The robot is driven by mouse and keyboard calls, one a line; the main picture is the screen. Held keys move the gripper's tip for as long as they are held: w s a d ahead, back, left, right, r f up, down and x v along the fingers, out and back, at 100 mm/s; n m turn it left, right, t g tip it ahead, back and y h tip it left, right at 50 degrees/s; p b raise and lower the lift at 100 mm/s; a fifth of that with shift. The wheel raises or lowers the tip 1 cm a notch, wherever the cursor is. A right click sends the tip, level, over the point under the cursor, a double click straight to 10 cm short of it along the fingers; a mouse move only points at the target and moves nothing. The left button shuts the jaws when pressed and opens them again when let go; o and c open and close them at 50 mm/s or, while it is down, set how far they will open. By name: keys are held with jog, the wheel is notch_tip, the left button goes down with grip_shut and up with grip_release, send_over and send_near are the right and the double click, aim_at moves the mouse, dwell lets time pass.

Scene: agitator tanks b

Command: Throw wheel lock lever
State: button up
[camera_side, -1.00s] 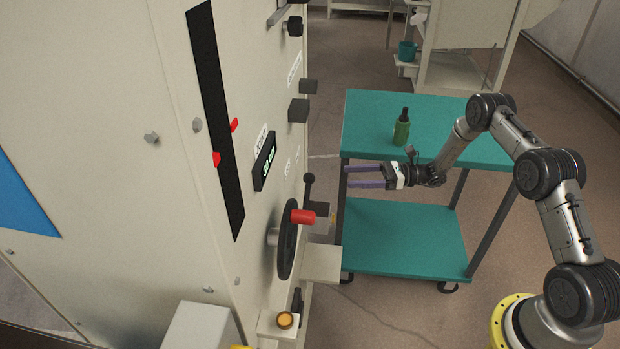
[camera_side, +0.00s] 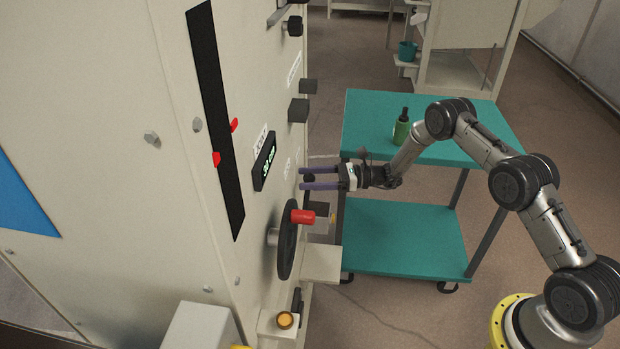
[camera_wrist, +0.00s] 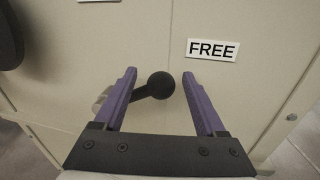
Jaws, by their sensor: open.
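The wheel lock lever has a black ball knob (camera_wrist: 161,85) on a dark arm that runs down and left to a pale pivot (camera_wrist: 103,101) on the machine's panel. My gripper (camera_wrist: 155,83) is open, and its two purple fingers stand on either side of the knob in the wrist view, with a gap to each finger. In the side view my gripper (camera_side: 304,178) is at the panel, and its fingers largely hide the lever. The handwheel (camera_side: 286,241), black with a red handle (camera_side: 303,217), is just below my fingers. A "FREE" label (camera_wrist: 213,50) is right of the knob.
The machine cabinet (camera_side: 215,60) fills the left, with a small display (camera_side: 264,162) and black knobs above my gripper. A teal cart (camera_side: 375,115) with a green bottle (camera_side: 401,128) stands behind my arm. A yellow button (camera_side: 285,319) is below the handwheel.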

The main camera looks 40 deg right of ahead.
jog(key=c, duration=1.1)
grip_shut()
jog(key=shift+d+f, duration=0.1)
jog(key=shift+d, duration=0.1)
